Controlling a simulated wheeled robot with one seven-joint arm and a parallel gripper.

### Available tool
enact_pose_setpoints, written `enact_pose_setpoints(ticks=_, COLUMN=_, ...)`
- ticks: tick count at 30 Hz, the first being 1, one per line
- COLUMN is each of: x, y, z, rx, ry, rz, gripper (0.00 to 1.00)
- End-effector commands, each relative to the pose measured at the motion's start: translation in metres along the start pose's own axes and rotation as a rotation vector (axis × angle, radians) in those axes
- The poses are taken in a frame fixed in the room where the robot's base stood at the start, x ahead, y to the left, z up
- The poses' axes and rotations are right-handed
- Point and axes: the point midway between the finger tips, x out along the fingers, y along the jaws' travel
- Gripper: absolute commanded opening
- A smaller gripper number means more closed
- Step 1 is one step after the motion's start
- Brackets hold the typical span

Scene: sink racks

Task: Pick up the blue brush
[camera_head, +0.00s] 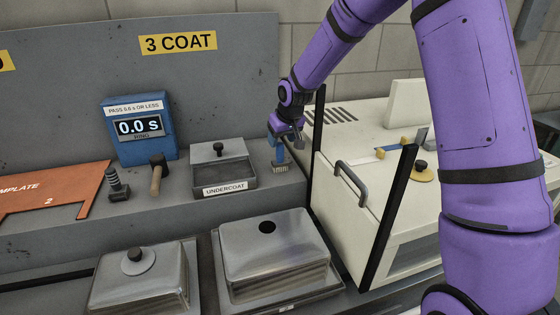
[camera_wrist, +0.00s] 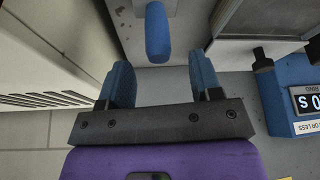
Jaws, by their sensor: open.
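My gripper (camera_head: 287,137) is just above and at the brush in the head view. In the wrist view its two blue fingers (camera_wrist: 161,72) are apart, with nothing between their near parts. The gripper partly hides the top of the brush in the head view, so contact cannot be told.
The undercoat box (camera_head: 223,172) sits close on the left. The white machine (camera_head: 355,205) with black posts stands close on the right. A blue timer (camera_head: 140,130), a wooden-handled tool (camera_head: 156,175) and an orange template (camera_head: 52,190) lie further left. Metal lids (camera_head: 272,262) are in front.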

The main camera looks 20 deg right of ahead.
Motion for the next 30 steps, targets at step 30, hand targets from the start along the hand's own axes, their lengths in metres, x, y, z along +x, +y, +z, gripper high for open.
enact_pose_setpoints(ticks=30, x=0.062, y=0.001, z=0.001, rx=0.000, ry=0.001, rz=0.001, gripper=0.29)
